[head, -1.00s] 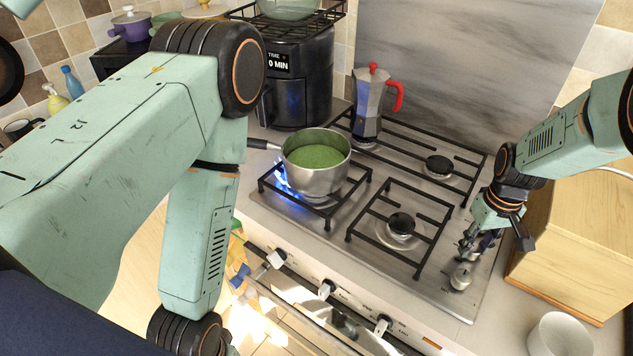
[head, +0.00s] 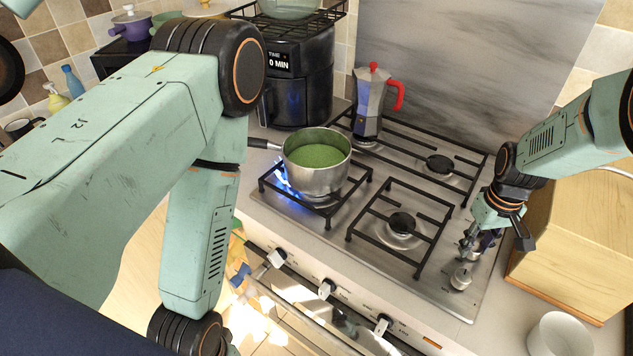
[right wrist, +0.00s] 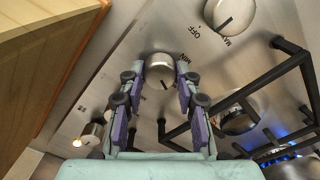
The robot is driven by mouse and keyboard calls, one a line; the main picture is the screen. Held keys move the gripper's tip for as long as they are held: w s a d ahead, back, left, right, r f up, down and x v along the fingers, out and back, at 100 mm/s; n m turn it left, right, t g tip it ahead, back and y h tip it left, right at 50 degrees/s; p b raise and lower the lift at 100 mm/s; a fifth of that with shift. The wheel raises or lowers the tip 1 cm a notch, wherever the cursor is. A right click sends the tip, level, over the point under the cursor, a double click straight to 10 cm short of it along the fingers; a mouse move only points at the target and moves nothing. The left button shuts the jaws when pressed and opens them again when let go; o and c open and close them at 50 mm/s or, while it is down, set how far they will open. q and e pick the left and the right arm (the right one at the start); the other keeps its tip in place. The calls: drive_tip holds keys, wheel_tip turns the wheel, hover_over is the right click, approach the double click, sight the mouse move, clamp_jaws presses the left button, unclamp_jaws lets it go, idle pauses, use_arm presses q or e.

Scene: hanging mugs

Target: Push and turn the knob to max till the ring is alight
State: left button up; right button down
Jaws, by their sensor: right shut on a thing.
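My right gripper (head: 478,245) is low over the right edge of the steel hob (head: 345,235). In the right wrist view its fingers (right wrist: 158,88) are shut on the sides of a round metal knob (right wrist: 159,70), with a dark pointer line on its face and a MIN mark beside it. In the head view the fingers largely hide this knob. A gas burner (right wrist: 238,115) shows beside it. Blue flames (head: 283,180) burn under the pot (head: 316,165) at the front left. No flame shows at the front right burner (head: 401,224). My left gripper is not in view.
Another hob knob (head: 460,278) stands just in front of my right gripper. A wooden box (head: 565,245) is close on the right, with a white cup (head: 560,335) in front. A moka pot (head: 370,105) stands at the back. Oven knobs (head: 327,289) line the front panel.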

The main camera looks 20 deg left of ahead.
drive_tip(key=shift+s, duration=0.1)
idle(0.8)
drive_tip(key=c, duration=1.4)
unclamp_jaws()
drive_tip(key=o, duration=0.5)
drive_tip(key=shift+r, duration=0.1)
drive_tip(key=shift+c, duration=0.2)
wheel_tip(320, 180, up, 12)
wheel_tip(320, 180, up, 20)
drive_tip(key=p, duration=0.6)
